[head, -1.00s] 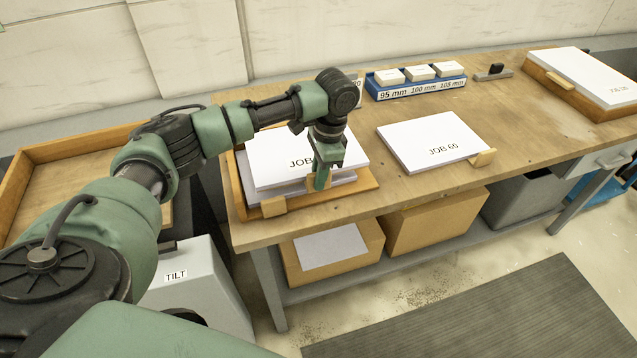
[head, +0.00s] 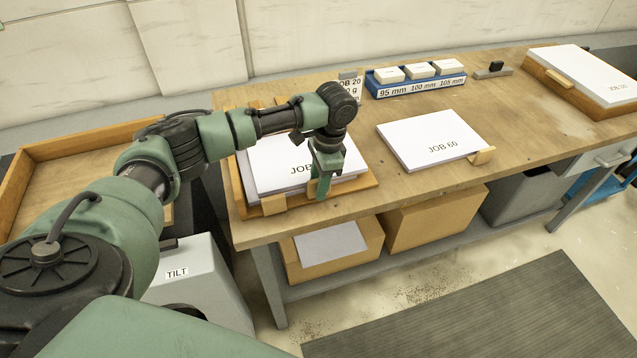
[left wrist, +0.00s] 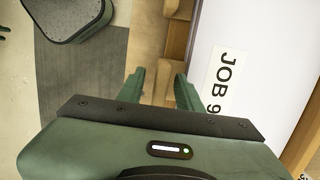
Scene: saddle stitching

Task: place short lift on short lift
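The upper short lift (head: 288,162) is a stack of white paper labelled JOB, its number partly hidden. It lies over a lower short lift (head: 262,191) in a wooden tray (head: 241,212) at the table's left end. My left gripper (head: 320,188) points down at the front edge of these lifts. In the left wrist view the two fingers (left wrist: 160,85) stand apart beside the upper lift (left wrist: 240,45), labelled JOB 9. Tan wood shows between and beyond them; whether they grip a tab there is unclear. My right gripper is out of view.
Another white stack, JOB 60 (head: 425,140), lies to the right with a wooden tab (head: 482,156). A blue rack (head: 417,88) of small white blocks stands behind it. A further stack (head: 588,75) lies at the far right. The table between is clear.

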